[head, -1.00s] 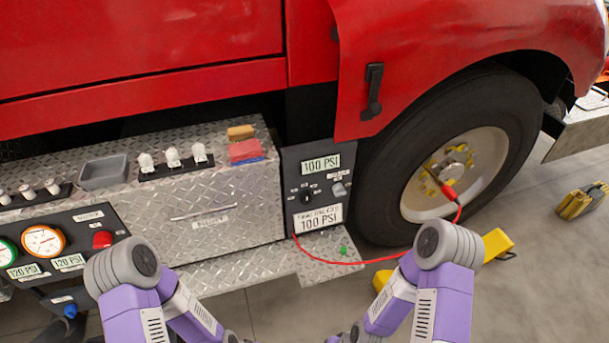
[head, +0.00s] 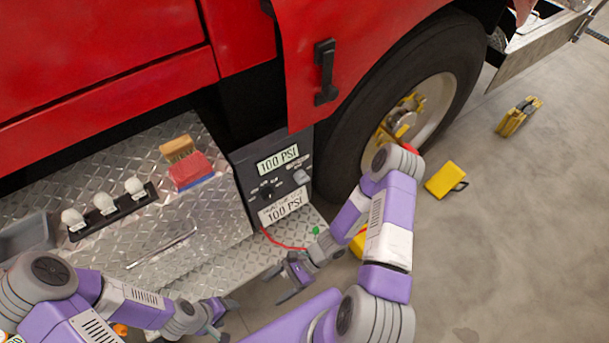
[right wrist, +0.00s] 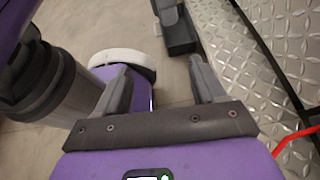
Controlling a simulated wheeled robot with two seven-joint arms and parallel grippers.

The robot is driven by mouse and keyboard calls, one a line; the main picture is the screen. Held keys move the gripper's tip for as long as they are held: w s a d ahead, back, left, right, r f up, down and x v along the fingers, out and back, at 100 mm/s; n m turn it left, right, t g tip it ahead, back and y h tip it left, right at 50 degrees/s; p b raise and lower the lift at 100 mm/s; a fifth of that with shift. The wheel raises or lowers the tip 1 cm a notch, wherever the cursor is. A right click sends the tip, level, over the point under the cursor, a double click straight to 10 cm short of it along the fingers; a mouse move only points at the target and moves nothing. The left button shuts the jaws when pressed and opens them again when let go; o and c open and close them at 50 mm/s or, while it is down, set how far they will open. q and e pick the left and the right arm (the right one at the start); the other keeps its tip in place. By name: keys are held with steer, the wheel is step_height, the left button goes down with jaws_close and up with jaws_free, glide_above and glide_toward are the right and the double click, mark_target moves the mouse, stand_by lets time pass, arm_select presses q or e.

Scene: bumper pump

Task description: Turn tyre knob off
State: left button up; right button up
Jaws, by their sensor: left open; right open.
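A black control panel (head: 245,168) with two "100 PSI" plates stands left of the truck's front tyre (head: 340,160). It carries a dark round knob (head: 267,191) in its middle and a grey knob (head: 301,177) at its right; their small labels are unreadable, so I cannot tell which is the tyre knob. My right gripper (head: 277,285) is open and empty, below the panel near the step's edge. In the right wrist view its open fingers (right wrist: 162,85) have nothing between them. My left gripper (head: 222,318) is open, lower left of the right one, apart from the panel.
A diamond-plate box (head: 205,215) holds white valves (head: 104,203), a brush (head: 177,149) and a red block (head: 191,170). A red hose (head: 283,244) runs below the panel. The step (right wrist: 288,45) lies right in the right wrist view. Yellow chocks (head: 445,180) lie on open floor.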

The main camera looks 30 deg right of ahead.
steer(key=w+d+r+m+t+p, duration=0.2)
steer(key=w+d+r+m+t, duration=0.3)
steer(key=w+m+t, duration=0.4)
steer(key=m+t+h+p, duration=0.2)
steer(key=m+t+h, duration=0.7)
steer(key=m+h, duration=0.15)
glide_toward(305, 182)
steer(key=w, duration=0.5)
steer(key=w+b, duration=0.1)
steer(key=w, duration=0.1)
steer(key=w+a, duration=0.1)
steer(key=w, duration=0.2)
steer(key=shift+a+f, duration=0.1)
steer(key=shift+f, duration=0.1)
steer(key=shift+c, duration=0.4)
steer(key=c, duration=0.9)
